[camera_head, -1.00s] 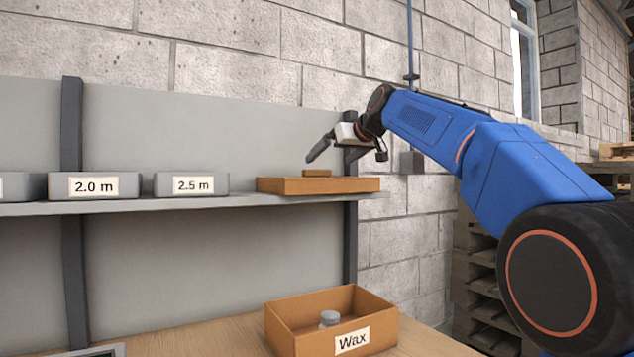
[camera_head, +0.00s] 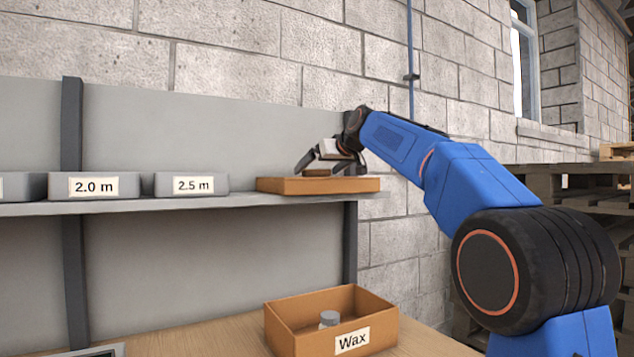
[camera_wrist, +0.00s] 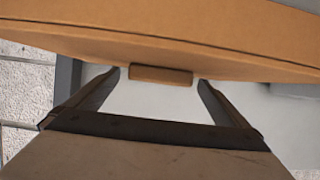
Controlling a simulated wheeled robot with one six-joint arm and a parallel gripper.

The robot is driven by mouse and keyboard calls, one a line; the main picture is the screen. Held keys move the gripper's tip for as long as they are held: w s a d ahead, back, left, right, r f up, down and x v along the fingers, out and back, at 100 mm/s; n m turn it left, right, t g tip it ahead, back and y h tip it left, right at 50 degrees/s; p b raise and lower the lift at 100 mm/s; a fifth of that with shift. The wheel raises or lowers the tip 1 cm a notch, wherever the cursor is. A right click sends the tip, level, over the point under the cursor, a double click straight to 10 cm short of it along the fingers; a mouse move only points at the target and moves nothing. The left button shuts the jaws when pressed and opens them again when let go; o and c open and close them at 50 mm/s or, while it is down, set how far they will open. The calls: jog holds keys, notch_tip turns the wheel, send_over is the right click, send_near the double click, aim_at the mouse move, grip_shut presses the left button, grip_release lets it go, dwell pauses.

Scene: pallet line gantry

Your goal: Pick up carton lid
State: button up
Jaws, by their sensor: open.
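The carton lid (camera_head: 285,186) is a flat brown piece with a small raised grip block (camera_head: 317,173) on top. It lies on the right end of the grey shelf. My gripper (camera_head: 325,166) is open just above the lid, with its fingers on either side of the block. In the wrist view the lid (camera_wrist: 230,50) fills the upper part, and its block (camera_wrist: 160,75) stands between the two fingertips of my gripper (camera_wrist: 160,80). A gap shows on each side of the block. I cannot tell how far the fingertips are from the lid's top.
Grey bins labelled 2.0 m (camera_head: 130,187) and 2.5 m (camera_head: 218,186) stand left of the lid on the shelf (camera_head: 130,207). Below, an open brown carton labelled Wax (camera_head: 382,326) holds a grey-capped item (camera_head: 329,318) on the wooden bench (camera_head: 225,335). A dark upright (camera_head: 350,240) supports the shelf.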

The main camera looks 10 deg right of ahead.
jog(key=shift+c, duration=0.3)
jog(key=c, duration=1.3)
jog(key=shift+c, duration=0.2)
jog(key=shift+s+r, duration=0.15)
jog(key=shift+r, duration=5.55)
jog(key=s+d, duration=0.3)
jog(key=s, duration=0.6)
jog(key=s+d, duration=0.3)
jog(key=s, duration=0.6)
jog(key=shift+s, duration=0.4)
